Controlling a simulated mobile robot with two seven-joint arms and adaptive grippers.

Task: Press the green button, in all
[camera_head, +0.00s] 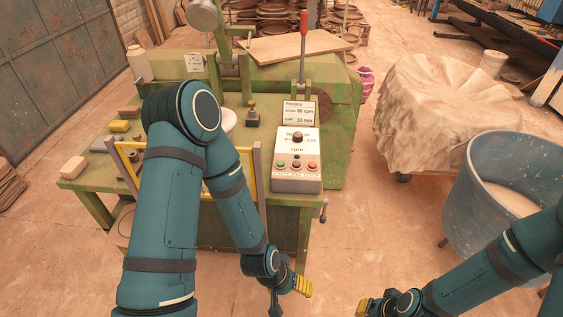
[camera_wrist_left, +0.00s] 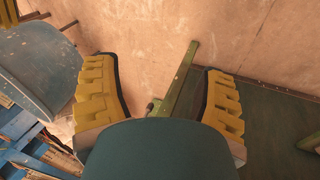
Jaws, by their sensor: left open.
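The green button (camera_head: 282,164) is at the left of a row of buttons on a pale control box (camera_head: 297,178). A dark button (camera_head: 297,164) and a red button (camera_head: 312,164) sit to its right, below a dark knob (camera_head: 298,137). My left gripper (camera_head: 302,286) is low in front of the machine, well below and apart from the box. In the left wrist view its yellow fingers (camera_wrist_left: 160,96) are wide apart with nothing between them. My right gripper (camera_head: 364,306) shows only partly at the bottom edge, away from the box; its opening is unclear.
The box stands on a green machine (camera_head: 335,150) with a red-tipped lever (camera_head: 303,40) behind it. A yellow frame (camera_head: 247,172) stands left of the box, partly behind my left arm. A blue tub (camera_head: 470,205) and a cloth-covered heap (camera_head: 430,100) are right. Floor between is clear.

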